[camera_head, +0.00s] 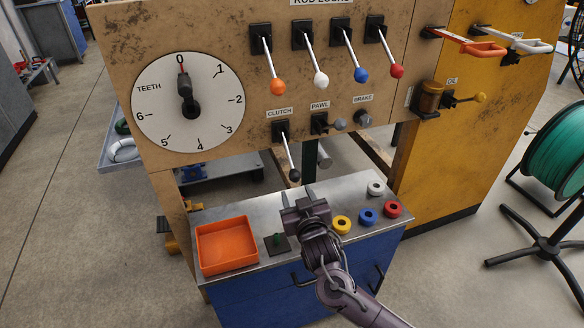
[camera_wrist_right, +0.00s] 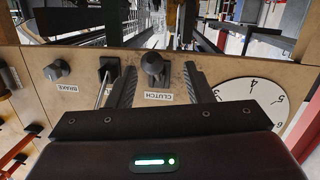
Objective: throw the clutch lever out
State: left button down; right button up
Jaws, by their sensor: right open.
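The clutch lever has a dark knob (camera_head: 294,175) on a thin silver rod that hangs from a black mount below the CLUTCH label on the tan panel. It leans slightly to the right at its lower end. In the right wrist view the knob (camera_wrist_right: 152,63) shows between my two fingers, seen upside down. My right gripper (camera_head: 298,194) is open and empty, just below the knob in the head view. I cannot tell whether a finger touches the knob. My left gripper is out of view.
The pawl lever (camera_head: 340,124) and brake knob (camera_head: 363,118) sit right of the clutch. Rod levers with coloured knobs hang above. A teeth dial (camera_head: 188,102) is at left. Below, the metal-topped cabinet holds an orange tray (camera_head: 227,246) and several coloured rings.

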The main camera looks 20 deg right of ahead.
aim_at(295, 174)
jog(key=shift+w+d+r+t, duration=0.4)
jog(key=shift+w+r+t, duration=0.2)
jog(key=shift+w+r, duration=0.4)
jog(key=shift+w, duration=0.05)
jog(key=w, duration=0.7)
jog(key=shift+w+d, duration=0.15)
jog(key=shift+d, duration=0.2)
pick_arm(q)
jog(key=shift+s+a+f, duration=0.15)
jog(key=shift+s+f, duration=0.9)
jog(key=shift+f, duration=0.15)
pick_arm(e)
grip_shut()
